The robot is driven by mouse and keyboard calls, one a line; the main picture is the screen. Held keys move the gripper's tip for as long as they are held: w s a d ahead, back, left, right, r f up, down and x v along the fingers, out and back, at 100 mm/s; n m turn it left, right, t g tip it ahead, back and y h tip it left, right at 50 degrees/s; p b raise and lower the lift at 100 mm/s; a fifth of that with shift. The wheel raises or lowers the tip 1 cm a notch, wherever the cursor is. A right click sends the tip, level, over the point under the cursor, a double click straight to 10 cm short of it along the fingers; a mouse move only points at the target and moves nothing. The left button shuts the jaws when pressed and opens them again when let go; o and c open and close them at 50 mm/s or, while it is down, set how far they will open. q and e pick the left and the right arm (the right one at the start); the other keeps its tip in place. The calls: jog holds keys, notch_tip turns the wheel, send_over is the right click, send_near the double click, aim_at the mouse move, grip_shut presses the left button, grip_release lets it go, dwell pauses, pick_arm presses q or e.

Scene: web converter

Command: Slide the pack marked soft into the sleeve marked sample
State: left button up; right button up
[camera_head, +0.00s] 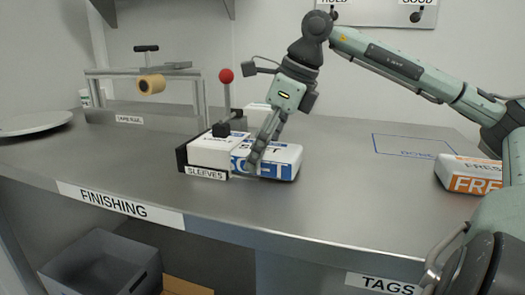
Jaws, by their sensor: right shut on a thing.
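The white and blue pack marked soft (285,168) lies flat on the metal bench, just right of the sleeve holder. A white sleeve (210,151) sits in the black holder (181,160) labelled SLEEVES; the print on its top is too small to read surely. The pack's left end meets the sleeve's right side; I cannot tell whether any of it is inside. My right gripper (256,163) points down and is shut on the pack, its fingers covering part of the front lettering. My left gripper is not in view.
A lever with a red knob (226,76) rises behind the sleeve. A tape rail with a roll (151,84) stands back left, near a plate (34,123). An orange and white pack (470,174) lies at right, by an outlined area (412,147). Bench front is clear.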

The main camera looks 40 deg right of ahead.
jog(key=o, duration=1.5)
jog(key=v, duration=1.2)
